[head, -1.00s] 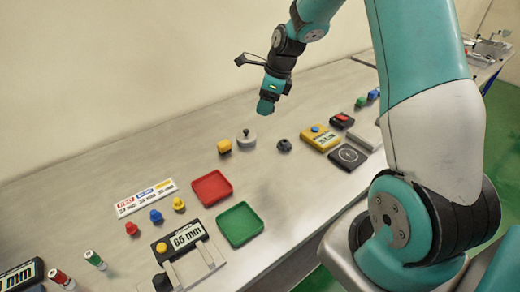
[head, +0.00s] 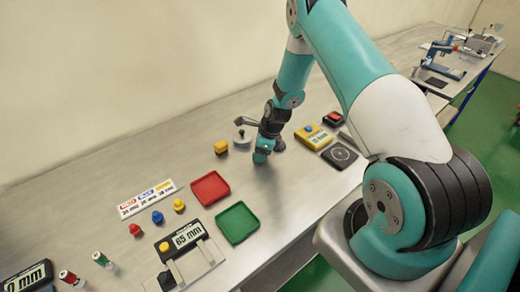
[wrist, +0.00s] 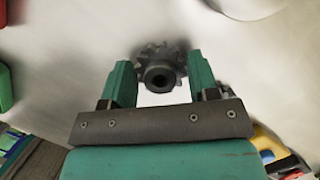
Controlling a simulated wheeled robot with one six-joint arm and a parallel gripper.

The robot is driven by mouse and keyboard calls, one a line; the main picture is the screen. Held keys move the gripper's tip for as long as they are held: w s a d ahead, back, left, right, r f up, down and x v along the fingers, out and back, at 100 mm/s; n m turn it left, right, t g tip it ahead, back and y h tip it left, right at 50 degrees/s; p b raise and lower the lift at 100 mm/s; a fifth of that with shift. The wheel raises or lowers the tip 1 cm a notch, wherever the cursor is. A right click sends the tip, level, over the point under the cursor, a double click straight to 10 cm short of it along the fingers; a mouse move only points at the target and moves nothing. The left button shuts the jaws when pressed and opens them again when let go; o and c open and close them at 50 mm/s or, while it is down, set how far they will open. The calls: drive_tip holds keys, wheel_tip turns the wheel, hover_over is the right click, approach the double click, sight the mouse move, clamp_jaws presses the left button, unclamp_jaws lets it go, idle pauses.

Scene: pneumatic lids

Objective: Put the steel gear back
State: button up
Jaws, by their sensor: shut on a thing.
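The steel gear (wrist: 160,70) is a dark grey toothed wheel with a round hub and a centre bore. I cannot tell whether the gear still touches the bench.
A yellow box (head: 314,139) with a blue button and a black plate (head: 340,155) with a ring mark lie to the right. A yellow block (head: 221,147) and a round grey knobbed piece (head: 242,138) stand left. Red (head: 210,188) and green (head: 238,223) trays lie nearer.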

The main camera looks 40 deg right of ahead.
drive_tip(key=shift+f, duration=0.2)
drive_tip(key=o, duration=1.1)
drive_tip(key=shift+o, duration=0.2)
drive_tip(key=shift+r, duration=0.15)
